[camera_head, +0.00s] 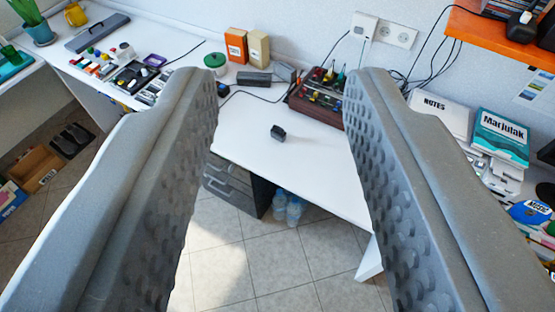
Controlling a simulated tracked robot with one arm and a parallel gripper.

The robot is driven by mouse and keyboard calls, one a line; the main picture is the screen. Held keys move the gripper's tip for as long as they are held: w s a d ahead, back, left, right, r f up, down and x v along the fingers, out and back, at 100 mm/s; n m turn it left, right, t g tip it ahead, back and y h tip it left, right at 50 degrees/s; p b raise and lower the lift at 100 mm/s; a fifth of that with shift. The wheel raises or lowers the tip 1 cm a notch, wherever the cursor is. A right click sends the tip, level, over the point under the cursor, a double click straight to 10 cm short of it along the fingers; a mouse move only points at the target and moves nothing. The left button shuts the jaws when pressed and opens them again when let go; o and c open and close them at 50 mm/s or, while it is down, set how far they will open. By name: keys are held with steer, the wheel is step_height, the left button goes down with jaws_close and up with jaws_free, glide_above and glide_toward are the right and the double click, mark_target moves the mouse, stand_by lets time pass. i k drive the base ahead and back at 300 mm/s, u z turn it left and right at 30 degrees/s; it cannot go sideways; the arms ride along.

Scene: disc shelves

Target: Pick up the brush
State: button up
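My gripper (282,90) is open and empty, with its two grey dimpled fingers wide apart on either side of the view. Between the fingers, farther off, is the white desk (310,165). A small dark block-like object (278,133) lies alone on its clear middle; I cannot tell if it is the brush. A dark red organizer box (318,98) with several tools standing in it is at the back, near the right finger. I cannot make out a brush for certain among them.
An orange box (236,46) and a beige box (258,48) stand by the wall. Small items crowd the left counter. Books, including a teal one (502,135), are stacked at right. An orange shelf (500,38) juts out above. Bottles (287,208) stand on the tiled floor.

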mark_target(278, 133)
steer(key=u, duration=0.75)
steer(key=i, duration=1)
steer(key=z, duration=0.55)
steer(key=i, duration=0.75)
steer(key=z, duration=0.6)
